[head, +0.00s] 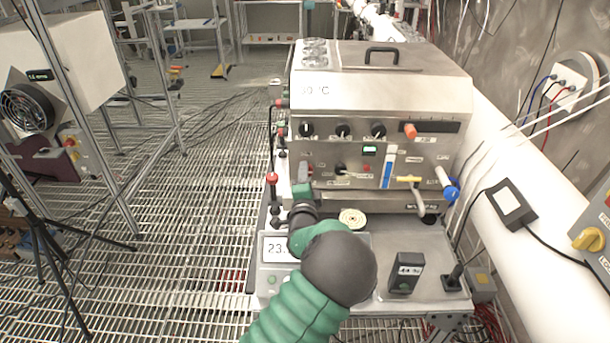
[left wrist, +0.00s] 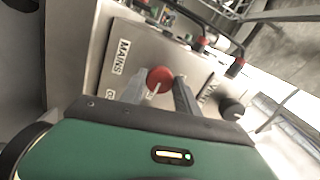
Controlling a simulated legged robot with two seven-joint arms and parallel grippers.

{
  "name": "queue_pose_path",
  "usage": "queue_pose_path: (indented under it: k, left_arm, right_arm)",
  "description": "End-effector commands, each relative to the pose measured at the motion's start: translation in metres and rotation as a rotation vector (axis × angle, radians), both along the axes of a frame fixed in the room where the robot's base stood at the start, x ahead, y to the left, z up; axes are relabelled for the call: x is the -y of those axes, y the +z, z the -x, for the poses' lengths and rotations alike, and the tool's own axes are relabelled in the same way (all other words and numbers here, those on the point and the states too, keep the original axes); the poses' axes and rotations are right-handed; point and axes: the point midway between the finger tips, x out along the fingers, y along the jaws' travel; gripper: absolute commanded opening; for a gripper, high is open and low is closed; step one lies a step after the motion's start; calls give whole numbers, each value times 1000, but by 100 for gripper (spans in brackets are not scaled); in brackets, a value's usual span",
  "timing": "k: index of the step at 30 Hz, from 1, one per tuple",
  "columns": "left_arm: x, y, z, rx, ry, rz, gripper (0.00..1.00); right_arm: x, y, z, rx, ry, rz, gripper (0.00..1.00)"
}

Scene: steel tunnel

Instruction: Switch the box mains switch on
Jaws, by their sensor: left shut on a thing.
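The steel box (head: 380,93) stands on the bench with knobs, levers and labels on its front panel. In the left wrist view, the red mains switch knob (left wrist: 160,78) sits beside the MAINS label (left wrist: 122,56) on the panel. My left gripper (left wrist: 160,90) has its two grey fingers on either side of the red knob and is shut on it. In the head view, my left gripper (head: 304,172) is at the lower left of the box's front, and my green arm and dark wrist hide part of the bench. The switch's exact position is hard to tell. My right gripper is not in view.
A scale with a display (head: 277,248) and a black handheld meter (head: 405,272) are on the bench. Levers with red knobs (head: 272,178) stand left of the box. A thick white pipe (head: 515,235) runs along the right.

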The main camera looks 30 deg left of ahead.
Motion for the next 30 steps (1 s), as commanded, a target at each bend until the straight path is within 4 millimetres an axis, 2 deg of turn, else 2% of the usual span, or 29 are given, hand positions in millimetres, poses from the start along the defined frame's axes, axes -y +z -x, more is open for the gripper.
queue_pose_path:
  k: [1, 10, 11, 15, 25, 30]
  left_arm:
    - [3, -5, 0, -12, -6, -1, 0]
    - [3, -6, 0, -14, -6, -1, 0]
    - [4, -6, 0, -14, -6, -1, 40]
    - [3, -4, 0, -11, -5, 0, 58]
    - [3, -1, 2, -5, -3, 0, 59]
    - [17, 0, 24, -8, -4, 1, 59]
  right_arm:
    - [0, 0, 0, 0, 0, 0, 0]
    - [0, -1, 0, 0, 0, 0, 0]
    - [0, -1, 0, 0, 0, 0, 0]
    - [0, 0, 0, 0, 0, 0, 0]
    - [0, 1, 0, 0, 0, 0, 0]
    - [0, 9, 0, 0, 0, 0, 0]
